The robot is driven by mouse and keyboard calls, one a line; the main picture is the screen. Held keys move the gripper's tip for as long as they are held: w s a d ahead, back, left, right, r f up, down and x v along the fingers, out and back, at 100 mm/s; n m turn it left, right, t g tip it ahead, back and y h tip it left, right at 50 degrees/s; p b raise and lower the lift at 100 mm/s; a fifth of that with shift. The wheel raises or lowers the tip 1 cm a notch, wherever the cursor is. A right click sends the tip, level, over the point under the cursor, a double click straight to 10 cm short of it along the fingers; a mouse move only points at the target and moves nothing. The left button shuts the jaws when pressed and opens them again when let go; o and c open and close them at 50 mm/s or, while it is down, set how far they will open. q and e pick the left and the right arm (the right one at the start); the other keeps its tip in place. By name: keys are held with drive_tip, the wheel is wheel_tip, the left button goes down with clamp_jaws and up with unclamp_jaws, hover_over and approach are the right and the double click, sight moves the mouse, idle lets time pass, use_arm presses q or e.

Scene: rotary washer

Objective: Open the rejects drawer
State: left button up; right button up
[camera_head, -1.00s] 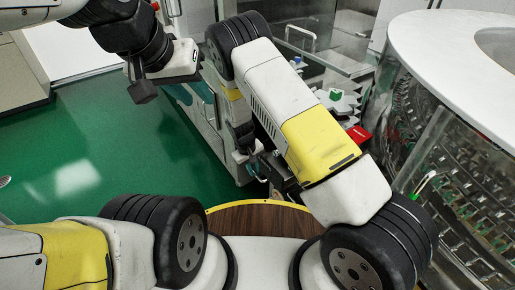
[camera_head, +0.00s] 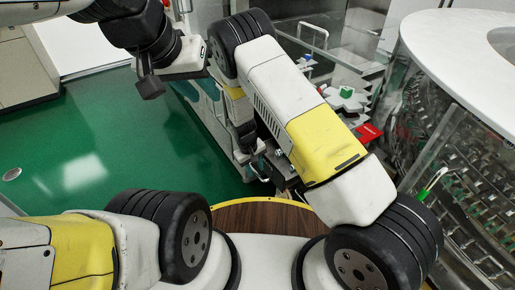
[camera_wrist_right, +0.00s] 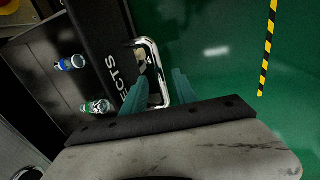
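The rejects drawer (camera_wrist_right: 50,45) is dark, with white letters "ECTS" visible on its front edge in the right wrist view. It stands at least partly open; two small vials lie inside, one blue-capped (camera_wrist_right: 70,63) and one green-topped (camera_wrist_right: 96,107). Its chrome loop handle (camera_wrist_right: 149,52) projects from the front. My right gripper (camera_wrist_right: 158,82) has its teal fingers apart, one on either side of the handle bar; contact is unclear. In the head view, my right arm partly hides the drawer. My left gripper (camera_head: 150,86) hangs over the floor at upper left, its fingers unclear.
The round glass-sided washer (camera_head: 455,150) with a white top stands close at right. A grey machine cabinet (camera_head: 215,125) is ahead, with a red part (camera_head: 369,132) beside its tray area. Green floor (camera_head: 95,150) is clear at left. A yellow-black stripe (camera_wrist_right: 267,50) marks the floor.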

wheel_tip(320, 180, up, 8)
drive_tip(key=a, duration=0.1)
drive_tip(key=shift+s+f, duration=0.15)
drive_tip(key=shift+s, duration=0.3)
drive_tip(key=shift+a, duration=0.1)
drive_tip(key=s+d+r+m+y, duration=0.1)
drive_tip(key=d+r, duration=0.2)
drive_tip(key=r, duration=0.5)
drive_tip(key=s+d+r+m+t+y, duration=0.1)
drive_tip(key=d+r+m, duration=0.15)
drive_tip(key=r, duration=0.65)
drive_tip(key=s+d+r+y, duration=0.1)
drive_tip(key=d+r, duration=0.3)
drive_tip(key=r, duration=0.4)
drive_tip(key=s+d+r+m+t, duration=0.1)
drive_tip(key=s+d+r+t, duration=0.1)
drive_tip(key=s+d+r, duration=0.4)
drive_tip(key=s+d+r+m+t+y, duration=0.1)
drive_tip(key=s+d+r, duration=0.5)
drive_tip(key=s, duration=0.6)
wheel_tip(320, 180, up, 3)
drive_tip(key=shift+s+f+m+t, duration=0.2)
drive_tip(key=shift+s+m+t, duration=0.05)
drive_tip(key=shift+m+t, duration=0.3)
